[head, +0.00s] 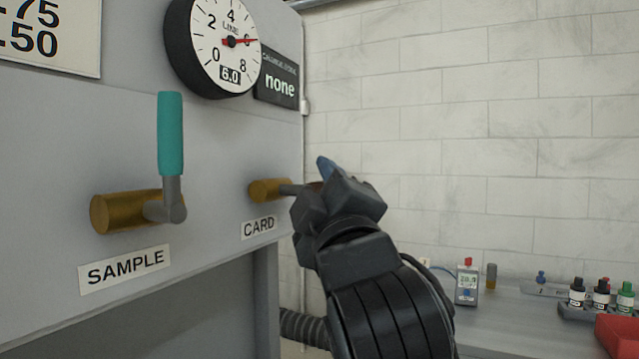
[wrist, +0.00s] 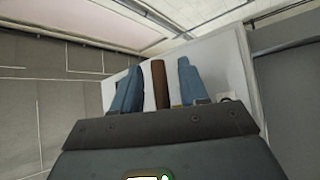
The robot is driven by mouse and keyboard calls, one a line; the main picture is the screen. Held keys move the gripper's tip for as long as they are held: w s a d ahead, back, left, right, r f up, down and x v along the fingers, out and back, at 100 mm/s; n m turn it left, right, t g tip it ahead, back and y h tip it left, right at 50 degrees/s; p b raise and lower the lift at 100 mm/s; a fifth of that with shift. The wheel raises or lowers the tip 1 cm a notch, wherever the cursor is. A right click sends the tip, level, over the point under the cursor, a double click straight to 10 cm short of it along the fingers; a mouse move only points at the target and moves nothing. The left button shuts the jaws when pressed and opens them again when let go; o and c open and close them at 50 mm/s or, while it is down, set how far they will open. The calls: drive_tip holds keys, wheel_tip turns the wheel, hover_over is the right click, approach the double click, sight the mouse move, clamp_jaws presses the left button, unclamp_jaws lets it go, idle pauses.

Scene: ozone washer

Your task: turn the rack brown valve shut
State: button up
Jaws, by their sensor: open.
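The brown valve handle (wrist: 160,84) shows in the wrist view between the two blue fingers of my gripper (head: 325,170), with a gap on each side. My gripper is open around it. In the head view, the handle is mostly hidden behind my gripper.
A teal-handled valve (head: 171,135) labelled SAMPLE is to the left, its handle upright. A round gauge (head: 213,45) reading about 6 is above. A bench (head: 520,318) at the lower right holds a small meter (head: 467,285), several bottles (head: 602,294) and a red box (head: 617,335).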

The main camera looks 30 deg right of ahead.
clamp_jaws()
idle(0.5)
